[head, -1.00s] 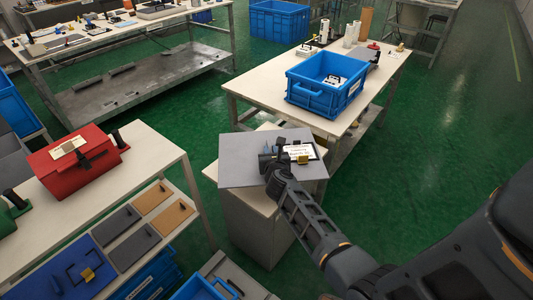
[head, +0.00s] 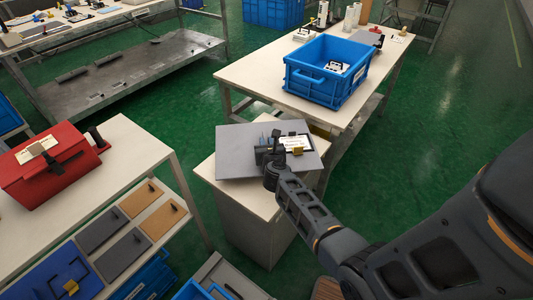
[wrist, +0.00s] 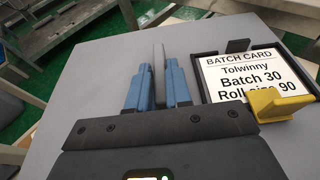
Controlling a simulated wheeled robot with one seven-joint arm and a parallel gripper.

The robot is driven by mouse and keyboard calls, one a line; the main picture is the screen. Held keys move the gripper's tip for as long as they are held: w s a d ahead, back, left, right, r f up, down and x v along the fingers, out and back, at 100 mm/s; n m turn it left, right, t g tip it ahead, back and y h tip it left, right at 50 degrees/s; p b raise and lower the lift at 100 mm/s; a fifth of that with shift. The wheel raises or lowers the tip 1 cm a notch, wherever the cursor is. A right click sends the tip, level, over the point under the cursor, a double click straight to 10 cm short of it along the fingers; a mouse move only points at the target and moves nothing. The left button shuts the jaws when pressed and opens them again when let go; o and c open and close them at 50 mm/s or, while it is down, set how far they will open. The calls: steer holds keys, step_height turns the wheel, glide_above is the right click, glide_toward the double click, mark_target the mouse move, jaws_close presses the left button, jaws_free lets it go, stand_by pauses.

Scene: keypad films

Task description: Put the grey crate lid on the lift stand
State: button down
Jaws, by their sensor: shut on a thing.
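The grey crate lid (head: 235,150) is a flat grey plate, roughly level, over a pale-topped grey stand (head: 240,232), which looks like the lift stand. The lid covers much of the stand's top; its near strip (head: 225,190) is bare. I cannot tell whether the lid touches the top. My gripper (head: 270,150) is at the lid's middle. In the wrist view my gripper's blue fingers (wrist: 158,85) are shut on the lid's thin upright grip. The lid (wrist: 90,75) fills most of that view. A batch card (wrist: 245,75) in a black frame with a yellow clip (wrist: 278,105) sits on it.
A white table with a blue crate (head: 325,75) stands just behind the stand. On the left, a bench holds a red box (head: 50,165), with grey and tan panels (head: 100,230) on a lower shelf. Blue bins sit at the bottom. Green floor (head: 430,120) is open at the right.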

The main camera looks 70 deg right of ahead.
steer(key=shift+f+b, duration=1.2)
steer(key=shift+f, duration=0.55)
steer(key=shift+f, duration=0.1)
steer(key=c, duration=1)
jaws_free()
steer(key=shift+c, duration=0.2)
